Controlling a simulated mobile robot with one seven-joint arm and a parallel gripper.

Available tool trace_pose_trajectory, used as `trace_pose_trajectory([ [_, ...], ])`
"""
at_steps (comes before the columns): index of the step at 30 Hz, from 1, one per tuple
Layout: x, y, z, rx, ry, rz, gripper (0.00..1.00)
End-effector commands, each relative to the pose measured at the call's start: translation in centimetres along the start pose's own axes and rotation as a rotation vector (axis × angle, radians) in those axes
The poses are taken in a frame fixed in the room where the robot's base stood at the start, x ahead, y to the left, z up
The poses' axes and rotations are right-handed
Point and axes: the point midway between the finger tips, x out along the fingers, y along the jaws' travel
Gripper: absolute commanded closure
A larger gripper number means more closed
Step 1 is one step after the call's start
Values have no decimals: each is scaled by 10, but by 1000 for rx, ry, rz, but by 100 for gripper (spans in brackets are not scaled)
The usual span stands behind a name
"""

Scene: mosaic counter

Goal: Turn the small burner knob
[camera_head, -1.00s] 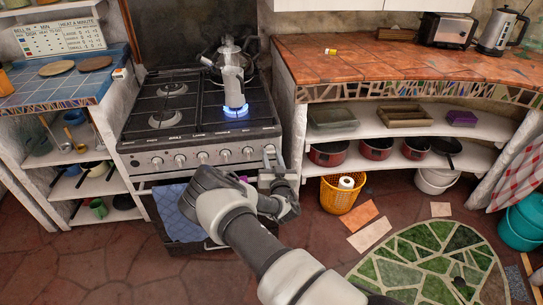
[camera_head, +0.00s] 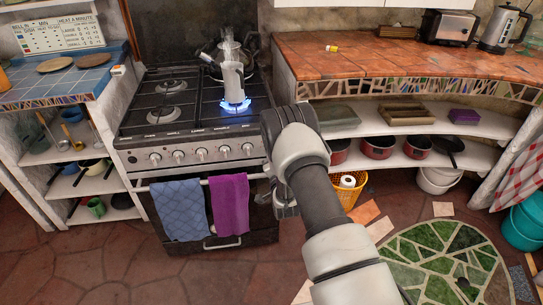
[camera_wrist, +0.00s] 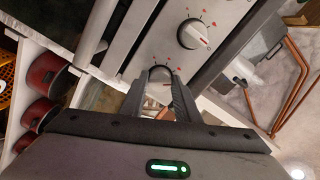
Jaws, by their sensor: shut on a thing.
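The stove (camera_head: 196,138) has a row of round knobs along its front panel; one (camera_head: 248,149) shows just left of my arm. The right end of the row is hidden behind my arm in the head view. In the wrist view my gripper (camera_wrist: 160,78) is at the panel, its two dark fingers shut on a pale burner knob (camera_wrist: 162,73). The fingers hide most of this knob. A neighbouring white knob (camera_wrist: 193,34) with red marks around it is clear of the fingers. A blue flame (camera_head: 235,106) burns at the front right burner.
A white pot (camera_head: 233,80) stands over the flame, with a metal kettle (camera_head: 229,52) behind it. A blue towel (camera_head: 182,210) and a purple towel (camera_head: 230,203) hang on the oven rail. Shelves with red pots (camera_head: 377,147) are to the right of my arm.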

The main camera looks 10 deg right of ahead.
Motion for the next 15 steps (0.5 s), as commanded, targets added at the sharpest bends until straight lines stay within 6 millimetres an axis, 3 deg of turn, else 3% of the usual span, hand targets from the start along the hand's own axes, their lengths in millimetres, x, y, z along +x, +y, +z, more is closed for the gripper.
trace_pose_trajectory([
  [15, 0, 1, 1, 452, 0, -3, 93],
])
